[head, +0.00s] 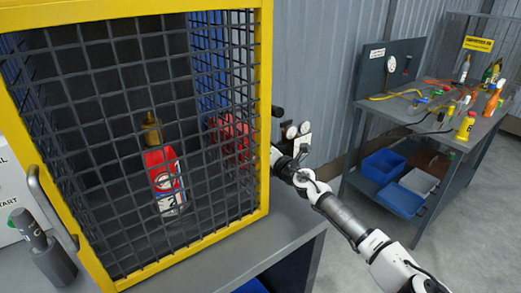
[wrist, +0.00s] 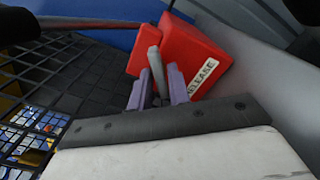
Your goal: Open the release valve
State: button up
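The release valve is a red box (wrist: 190,50) with a white "RELEASE" label, at the upper middle of the wrist view. In the head view its red shape (head: 230,138) shows through the mesh at the cage's right side. A grey lever (wrist: 155,62) stands out from the red box. My gripper (wrist: 158,80) has its two purple fingers close on either side of this lever, with little or no gap, and appears shut on it. In the head view the fingertips are hidden behind the cage's right post.
A yellow-framed mesh cage (head: 262,100) holds a red extinguisher (head: 163,180) with a brass top. My arm reaches in along the cage's right side, close to the frame. A cluttered workbench (head: 445,140) stands at the right. Open floor lies between.

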grip_shut()
jog(key=n+b, duration=0.2)
jog(key=shift+f+n, duration=0.2)
jog(key=shift+n, duration=0.1)
jog(key=shift+r+n, duration=0.2)
jog(key=shift+n, duration=0.5)
jog(key=shift+o, duration=1.8)
grip_release()
jog(key=shift+d, duration=0.1)
jog(key=b+v, duration=0.3)
jog(key=v, duration=1)
jog(key=shift+s+d, duration=0.2)
jog(key=shift+s, duration=0.15)
